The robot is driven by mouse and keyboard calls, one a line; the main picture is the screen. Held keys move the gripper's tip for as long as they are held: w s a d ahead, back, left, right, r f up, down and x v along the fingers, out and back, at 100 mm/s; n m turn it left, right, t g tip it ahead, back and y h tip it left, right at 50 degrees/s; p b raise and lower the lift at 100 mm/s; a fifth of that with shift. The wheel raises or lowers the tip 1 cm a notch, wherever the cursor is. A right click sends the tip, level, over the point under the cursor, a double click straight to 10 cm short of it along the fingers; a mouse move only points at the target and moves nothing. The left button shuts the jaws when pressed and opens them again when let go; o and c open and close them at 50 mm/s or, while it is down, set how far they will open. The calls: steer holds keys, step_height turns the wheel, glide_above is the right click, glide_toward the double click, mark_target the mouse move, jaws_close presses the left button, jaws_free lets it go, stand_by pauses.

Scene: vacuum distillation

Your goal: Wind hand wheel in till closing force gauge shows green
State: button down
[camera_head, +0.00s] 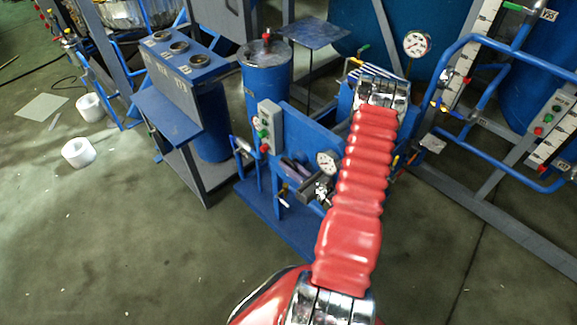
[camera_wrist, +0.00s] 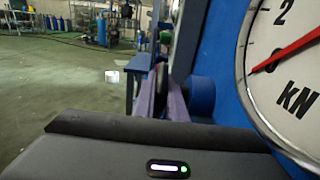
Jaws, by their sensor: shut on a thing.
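My gripper (camera_head: 297,169) is low at the blue press-like stand, partly hidden by my red arm. In the wrist view its two purple-grey fingers (camera_wrist: 163,97) point away and are shut on a thin dark part, seen edge-on between the tips. It appears to be the hand wheel's rim; the rest of the wheel is hard to make out. The force gauge (camera_head: 327,163) is a white dial beside my gripper. In the wrist view the gauge (camera_wrist: 282,90) is cropped at right, marked kN, with its red needle near 0. No green band shows in the visible part.
Another dial (camera_head: 417,44) rises behind. Blue pipe frames (camera_head: 490,95) stand at right.

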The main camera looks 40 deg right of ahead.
steer(key=shift+t, duration=0.3)
steer(key=shift+t, duration=1)
steer(key=shift+s, duration=0.1)
steer(key=c, duration=1.8)
jaws_free()
steer(key=shift+s, duration=0.15)
steer(key=v, duration=1.3)
steer(key=shift+s+f, duration=0.2)
steer(key=shift+f, duration=0.05)
